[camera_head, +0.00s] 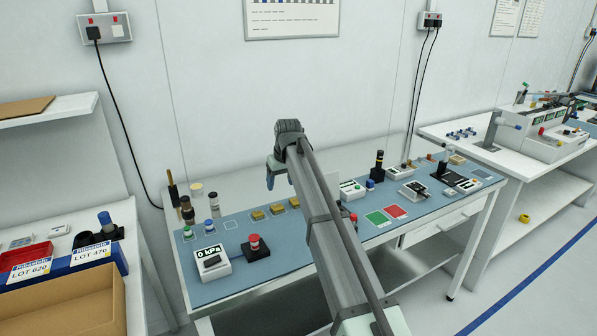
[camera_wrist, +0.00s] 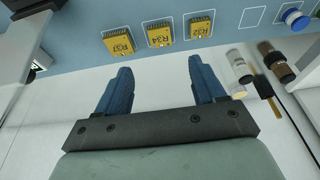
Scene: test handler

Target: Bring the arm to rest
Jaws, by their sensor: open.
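My gripper (camera_head: 270,182) is at the end of my raised arm, above the blue bench top (camera_head: 285,247) in the head view. In the wrist view my gripper (camera_wrist: 163,88) shows two blue fingers set wide apart with nothing between them. Its fingertips point toward the row of yellow blocks marked R37 (camera_wrist: 118,41), R34 (camera_wrist: 159,34) and R32 (camera_wrist: 199,25). The fingers look clear of the blocks and of the bench. In the head view my arm hides part of the middle of the bench.
A gauge box reading 0 kPa (camera_head: 211,263) and a red-button box (camera_head: 255,248) stand at the bench's front left. Bottles (camera_head: 187,210) stand at the left end. Green (camera_head: 377,219) and red (camera_head: 395,211) pads lie right of my arm. Lot bins (camera_head: 32,262) stand far left.

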